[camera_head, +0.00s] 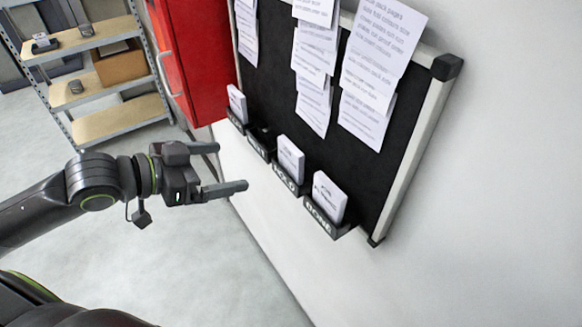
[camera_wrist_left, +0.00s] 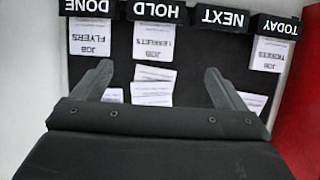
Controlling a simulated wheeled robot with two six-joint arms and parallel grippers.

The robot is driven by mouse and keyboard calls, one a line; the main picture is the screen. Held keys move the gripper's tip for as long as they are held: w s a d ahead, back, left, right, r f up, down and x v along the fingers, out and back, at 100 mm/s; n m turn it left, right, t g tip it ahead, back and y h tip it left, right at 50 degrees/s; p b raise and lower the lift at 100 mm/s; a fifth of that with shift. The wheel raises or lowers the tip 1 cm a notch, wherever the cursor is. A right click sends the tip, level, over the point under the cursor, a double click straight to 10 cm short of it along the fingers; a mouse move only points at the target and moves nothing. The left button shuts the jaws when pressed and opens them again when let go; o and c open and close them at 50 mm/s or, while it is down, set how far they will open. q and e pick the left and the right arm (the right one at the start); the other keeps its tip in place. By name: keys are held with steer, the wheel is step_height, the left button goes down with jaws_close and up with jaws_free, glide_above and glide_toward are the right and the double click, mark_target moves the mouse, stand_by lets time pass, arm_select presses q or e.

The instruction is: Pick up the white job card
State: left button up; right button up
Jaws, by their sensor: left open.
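Three white job cards stand in labelled holders along the board's lower edge. One card (camera_head: 329,196) is in the DONE holder (camera_head: 322,220); the wrist view reads it as flyers (camera_wrist_left: 91,37). Another card (camera_head: 291,158) is in the HOLD holder (camera_head: 286,181), reading leaflets (camera_wrist_left: 153,41). The third card (camera_head: 237,103) is in the far TODAY holder, reading tickets (camera_wrist_left: 268,53). The NEXT holder (camera_head: 260,145) shows no card. My left gripper (camera_head: 230,167) is open and empty, left of the holders and apart from them. My right gripper is not in view.
Printed sheets (camera_head: 383,60) hang on the black board (camera_head: 265,60), which has a pale frame. A red cabinet (camera_head: 188,55) stands beyond it. A metal shelf (camera_head: 110,120) is at the far left. The floor below my left gripper is clear.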

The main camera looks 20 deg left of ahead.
mark_target(287, 160)
arm_select(q)
steer(key=shift+b+x, duration=1.05)
steer(key=shift+x, duration=4.2)
steer(key=shift+w+d+f+p, duration=0.1)
steer(key=shift+w+d+p, duration=0.15)
steer(key=shift+d, duration=0.3)
steer(key=x, duration=0.1)
steer(key=p+x, duration=0.1)
steer(key=x, duration=0.1)
steer(key=shift+d, duration=0.35)
steer(key=shift+w+d+f, duration=0.2)
steer(key=shift+w+f, duration=0.05)
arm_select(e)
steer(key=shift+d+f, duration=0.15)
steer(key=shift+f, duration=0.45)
arm_select(q)
steer(key=c, duration=1.1)
